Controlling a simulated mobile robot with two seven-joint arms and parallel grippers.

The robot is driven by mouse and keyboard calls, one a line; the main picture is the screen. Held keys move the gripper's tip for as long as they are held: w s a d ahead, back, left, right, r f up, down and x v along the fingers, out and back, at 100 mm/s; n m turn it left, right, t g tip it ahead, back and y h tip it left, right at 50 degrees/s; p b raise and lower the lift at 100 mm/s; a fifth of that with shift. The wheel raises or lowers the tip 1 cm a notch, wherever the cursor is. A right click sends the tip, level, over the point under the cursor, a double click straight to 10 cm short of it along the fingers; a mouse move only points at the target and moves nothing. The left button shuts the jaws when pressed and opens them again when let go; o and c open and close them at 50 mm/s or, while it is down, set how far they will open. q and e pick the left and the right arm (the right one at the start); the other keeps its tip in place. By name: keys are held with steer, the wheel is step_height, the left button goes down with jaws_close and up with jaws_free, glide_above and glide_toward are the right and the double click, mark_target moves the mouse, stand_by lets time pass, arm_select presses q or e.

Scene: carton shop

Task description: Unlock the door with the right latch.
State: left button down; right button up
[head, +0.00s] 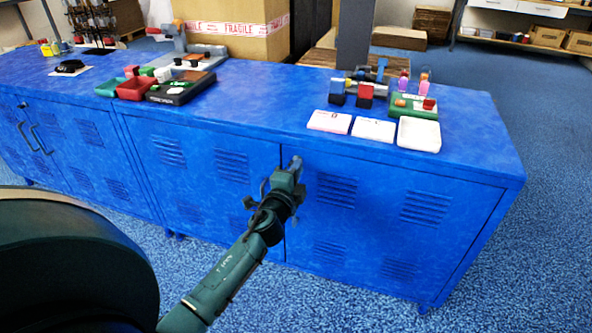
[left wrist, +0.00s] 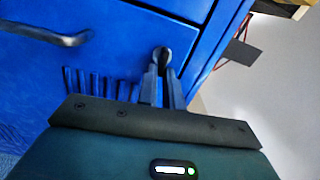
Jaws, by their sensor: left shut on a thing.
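The blue cabinet (head: 400,240) fills the middle of the head view, with its louvred doors shut. My left gripper (head: 296,166) is at the seam between the two doors of the nearer cabinet, just below the top. In the left wrist view, my left gripper (left wrist: 163,72) is shut on a small dark latch (left wrist: 162,52) on the blue door front (left wrist: 110,45). In the head view the gripper hides this latch. A grey bar handle (left wrist: 48,36) shows to the left in the wrist view, apart from the fingers. My right gripper is not in view.
The blue cabinet top (head: 270,105) holds white cards (head: 373,130), a green tray (head: 405,106), red and green bins (head: 135,88) and a dark tray (head: 180,90). A large carton (head: 235,30) stands behind. Blue carpet (head: 545,150) is clear at the right.

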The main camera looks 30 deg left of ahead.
arm_select(q)
steer(key=shift+m, duration=0.6)
steer(key=c, duration=1.5)
jaws_free()
steer(key=shift+c, duration=0.2)
steer(key=v, duration=1.3)
steer(key=shift+d, duration=0.1)
